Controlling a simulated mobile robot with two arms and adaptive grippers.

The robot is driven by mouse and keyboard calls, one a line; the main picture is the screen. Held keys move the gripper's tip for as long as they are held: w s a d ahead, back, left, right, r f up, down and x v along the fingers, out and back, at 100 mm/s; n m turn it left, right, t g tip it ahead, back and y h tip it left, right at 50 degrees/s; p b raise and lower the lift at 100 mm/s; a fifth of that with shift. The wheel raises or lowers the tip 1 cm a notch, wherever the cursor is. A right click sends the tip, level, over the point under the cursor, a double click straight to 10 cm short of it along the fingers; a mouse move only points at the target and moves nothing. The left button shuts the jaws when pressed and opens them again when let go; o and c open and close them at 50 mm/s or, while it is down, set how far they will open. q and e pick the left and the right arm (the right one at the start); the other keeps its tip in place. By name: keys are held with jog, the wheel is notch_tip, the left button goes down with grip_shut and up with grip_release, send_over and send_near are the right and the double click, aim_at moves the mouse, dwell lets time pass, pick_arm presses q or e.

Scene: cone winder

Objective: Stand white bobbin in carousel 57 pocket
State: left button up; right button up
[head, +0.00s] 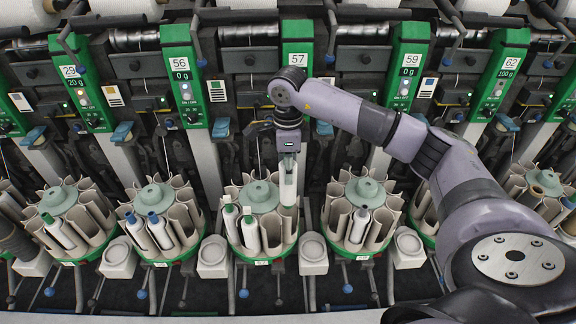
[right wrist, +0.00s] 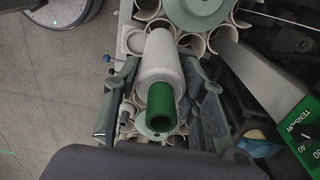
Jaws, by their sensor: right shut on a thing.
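My right gripper (head: 288,150) reaches in from the right above carousel 57 (head: 262,190) and points down. It is shut on a white bobbin (head: 288,183), which hangs roughly upright over the right side of the carousel. Its lower end is close to the pocket rims there; I cannot tell whether it is inside a pocket. In the right wrist view the white bobbin (right wrist: 160,65) has a green tube end towards the camera and lies between the two fingers of the right gripper (right wrist: 162,105). The left gripper is not in view.
Carousel 56 (head: 160,205) with blue-tipped bobbins is on the left, carousel 59 (head: 362,205) on the right. The green 57 panel (head: 297,50) and machine posts rise behind. Small white stands sit between carousels.

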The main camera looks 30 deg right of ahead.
aim_at(288, 194)
jog(key=shift+f, duration=0.5)
jog(key=shift+f+b, duration=0.15)
jog(key=shift+b, duration=0.2)
jog(key=shift+f+b, duration=1.65)
jog(key=shift+f, duration=0.55)
jog(key=shift+f+b, duration=1.8)
jog(key=shift+f, duration=0.35)
